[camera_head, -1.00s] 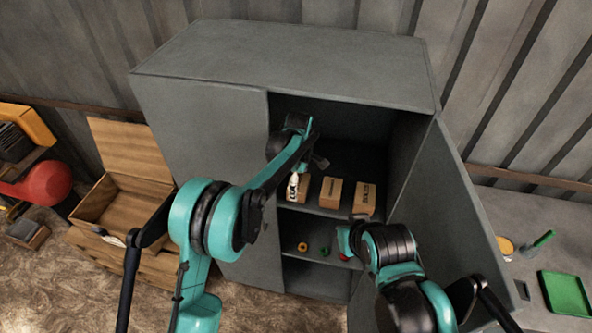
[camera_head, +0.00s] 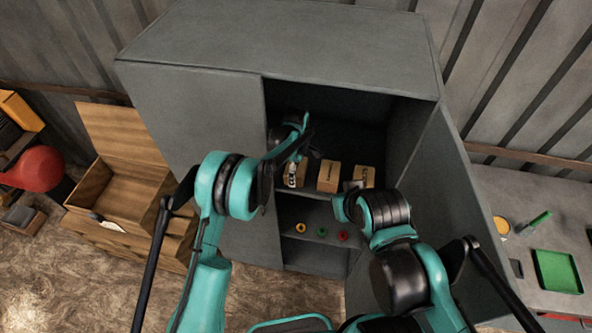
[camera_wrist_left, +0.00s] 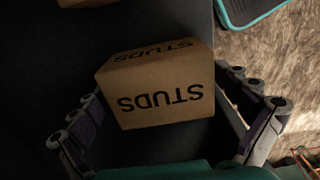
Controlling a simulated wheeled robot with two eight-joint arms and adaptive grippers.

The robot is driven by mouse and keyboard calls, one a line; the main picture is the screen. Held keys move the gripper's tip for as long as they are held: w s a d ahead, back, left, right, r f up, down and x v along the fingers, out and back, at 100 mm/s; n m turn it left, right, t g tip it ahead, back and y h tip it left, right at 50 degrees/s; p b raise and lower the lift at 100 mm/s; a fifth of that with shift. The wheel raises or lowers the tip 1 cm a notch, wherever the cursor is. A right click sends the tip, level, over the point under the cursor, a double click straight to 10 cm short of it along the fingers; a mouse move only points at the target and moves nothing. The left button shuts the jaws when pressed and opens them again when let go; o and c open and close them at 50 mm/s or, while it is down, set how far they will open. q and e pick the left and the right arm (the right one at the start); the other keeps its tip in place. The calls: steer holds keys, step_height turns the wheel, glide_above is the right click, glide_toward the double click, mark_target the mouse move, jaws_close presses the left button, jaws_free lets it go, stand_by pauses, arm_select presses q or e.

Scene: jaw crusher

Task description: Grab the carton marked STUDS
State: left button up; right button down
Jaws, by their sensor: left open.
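Two more cartons, a middle one (camera_head: 329,177) and a right one (camera_head: 364,176), share the shelf. Small yellow (camera_head: 300,228), green (camera_head: 322,231) and red (camera_head: 343,235) items are on the shelf below. The cabinet's open right door (camera_head: 450,210) bounds the right side.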

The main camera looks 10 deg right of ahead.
arm_select(q)
steer(key=c, duration=1.3)
steer(key=shift+c, duration=0.9)
steer(key=shift+w+r, duration=0.1)
